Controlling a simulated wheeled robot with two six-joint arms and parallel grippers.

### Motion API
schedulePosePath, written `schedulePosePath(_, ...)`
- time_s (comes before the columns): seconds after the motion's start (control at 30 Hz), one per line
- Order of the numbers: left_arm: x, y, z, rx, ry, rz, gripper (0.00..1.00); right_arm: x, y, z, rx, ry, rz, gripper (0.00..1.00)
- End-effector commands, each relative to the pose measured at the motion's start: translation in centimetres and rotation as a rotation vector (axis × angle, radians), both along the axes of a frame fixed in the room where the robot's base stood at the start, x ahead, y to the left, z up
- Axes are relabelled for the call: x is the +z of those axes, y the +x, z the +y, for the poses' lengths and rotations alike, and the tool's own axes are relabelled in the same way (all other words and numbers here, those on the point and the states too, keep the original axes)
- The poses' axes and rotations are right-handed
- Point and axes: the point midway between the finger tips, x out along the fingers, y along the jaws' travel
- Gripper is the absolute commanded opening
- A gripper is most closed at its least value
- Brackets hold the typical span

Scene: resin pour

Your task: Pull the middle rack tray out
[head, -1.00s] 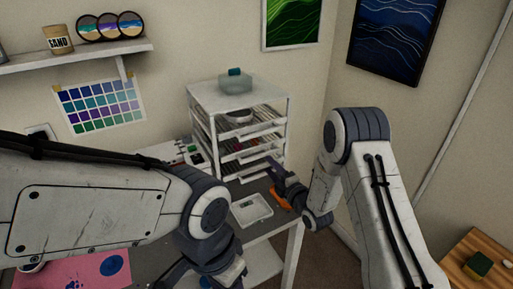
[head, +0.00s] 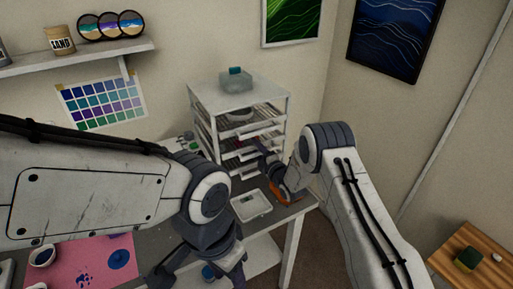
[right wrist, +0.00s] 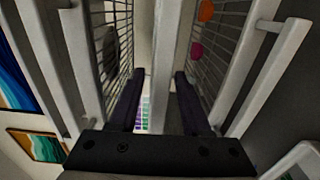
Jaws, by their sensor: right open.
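The white rack (head: 202,97) stands against the back wall in the head view, with several slide-in trays. The middle tray (head: 243,156) is partly hidden by my right gripper (head: 262,151), which is at the rack's front. In the right wrist view the open fingers of my right gripper (right wrist: 158,103) lie on either side of a white tray bar (right wrist: 165,55), with gaps to it. Wire mesh shows on both sides. My left gripper (head: 203,262) is low in the head view, far from the rack; its fingertips are unclear.
A shallow white tray (head: 250,206) lies on the bench before the rack. An orange item (head: 278,190) is beside my right wrist. A translucent container (head: 236,82) stands on the rack top. Orange (right wrist: 206,10) and magenta (right wrist: 197,50) discs show behind mesh in the right wrist view.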

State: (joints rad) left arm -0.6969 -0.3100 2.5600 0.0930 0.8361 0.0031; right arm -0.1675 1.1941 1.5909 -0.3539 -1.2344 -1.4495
Motion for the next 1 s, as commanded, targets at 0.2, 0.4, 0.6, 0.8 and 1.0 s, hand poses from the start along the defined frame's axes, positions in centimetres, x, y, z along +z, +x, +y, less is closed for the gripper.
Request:
schedulePosePath(0.2,-0.02,0.0,0.0,0.0,0.0,0.0,0.5,-0.01,0.0,-0.01,0.0,0.0,0.0,0.4)
schedulePosePath(0.4,-0.02,0.0,0.0,0.0,0.0,0.0,0.5,0.03,0.01,-0.02,0.0,0.0,-0.001,0.0)
schedulePosePath(0.6,-0.01,0.0,0.0,0.0,0.0,0.0,0.5,0.07,0.01,-0.03,0.0,0.0,-0.001,0.0)
schedulePosePath(0.8,-0.01,0.0,0.0,0.0,0.0,0.0,0.5,0.11,0.03,-0.03,0.0,0.001,-0.002,0.0)
schedulePosePath(1.0,-0.01,0.0,0.0,0.0,0.0,0.0,0.5,0.14,0.04,-0.03,-0.001,0.001,-0.003,0.0)
